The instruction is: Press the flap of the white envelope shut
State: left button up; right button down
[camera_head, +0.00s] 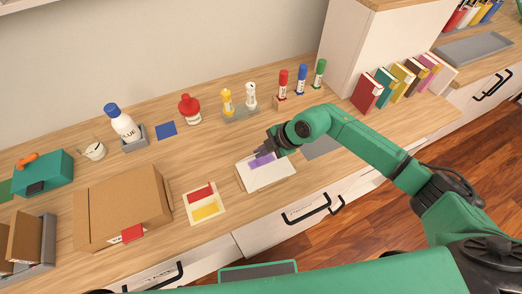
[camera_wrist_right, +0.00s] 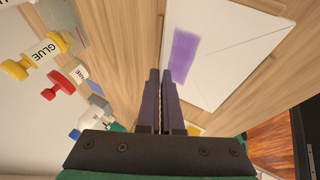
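The white envelope (camera_head: 268,178) lies on the wooden counter, with a purple strip (camera_head: 262,161) near its far side. In the right wrist view the envelope (camera_wrist_right: 235,60) is at the upper right, with thin seam lines and the purple strip (camera_wrist_right: 184,56) beside its left edge. I cannot tell clearly how its flap lies. My right gripper (camera_head: 272,147) is over the far edge of the envelope. In the wrist view its fingers (camera_wrist_right: 160,72) are together with only a thin slit between them, holding nothing. My left gripper is out of view.
Glue bottles (camera_head: 227,102) and a red bottle (camera_head: 189,110) stand behind. A card with red and yellow strips (camera_head: 205,215) and a cardboard box (camera_head: 125,205) lie left of the envelope. A grey pad (camera_head: 321,147) is to its right. The counter's front edge is close.

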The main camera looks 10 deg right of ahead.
jog(key=shift+s+d+f+t+y+b, duration=0.15)
jog(key=shift+s+f+t+y+b, duration=0.15)
jog(key=shift+f+t+b, duration=0.25)
jog(key=shift+s+d+f+n+t+y+b, duration=0.1)
jog(key=shift+s+f+n+t+y+b, duration=0.15)
jog(key=shift+t+b, duration=0.3)
jog(key=shift+s+f+n+t+y+b, duration=0.15)
jog(key=shift+s+t+b, duration=0.1)
jog(key=shift+t+b, duration=0.25)
jog(key=shift+s+t, duration=0.2)
jog(key=shift+t, duration=0.2)
jog(key=shift+d+r+t+y+b, duration=0.1)
jog(key=shift+t+y+b, duration=0.3)
jog(key=shift+t, duration=0.1)
jog(key=shift+n, duration=0.3)
jog(key=c, duration=1.3)
grip_release()
jog(key=shift+o, duration=1.1)
